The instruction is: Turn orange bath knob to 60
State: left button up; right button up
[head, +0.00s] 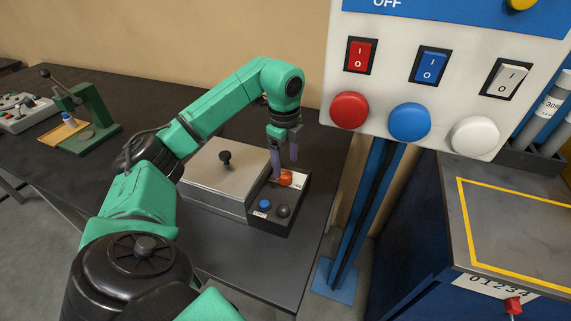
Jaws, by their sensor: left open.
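The orange bath knob (286,178) sits on the dark control panel (290,209) at the right side of a metal bath with a lid (222,170). My left gripper (284,166) points down just above the knob, its two fingers apart, with a fingertip overlapping the knob's left edge in the head view. I cannot tell whether the fingers touch it. The scale around the knob is too small to read. A blue button (265,204) and a dark round knob (283,211) are on the same panel. My right gripper is not in view.
A white switch panel (443,80) with red, blue and white buttons stands on a blue post (363,210) right of the bath. A green press (88,117) stands far left on the black table (120,90). A yellow-marked bench (515,215) is at right.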

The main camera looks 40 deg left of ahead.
aim_at(285, 174)
pick_arm(q)
jog(key=f, duration=0.3)
jog(key=shift+a+f, duration=0.3)
jog(key=shift+f, duration=0.05)
jog(key=shift+d+f, duration=0.1)
jog(key=shift+f, duration=0.25)
jog(key=shift+d+f, duration=0.1)
jog(key=shift+d, duration=0.05)
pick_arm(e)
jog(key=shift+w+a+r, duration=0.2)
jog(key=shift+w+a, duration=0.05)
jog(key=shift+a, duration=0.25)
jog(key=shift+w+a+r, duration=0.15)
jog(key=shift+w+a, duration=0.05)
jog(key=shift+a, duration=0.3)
pick_arm(q)
grip_shut()
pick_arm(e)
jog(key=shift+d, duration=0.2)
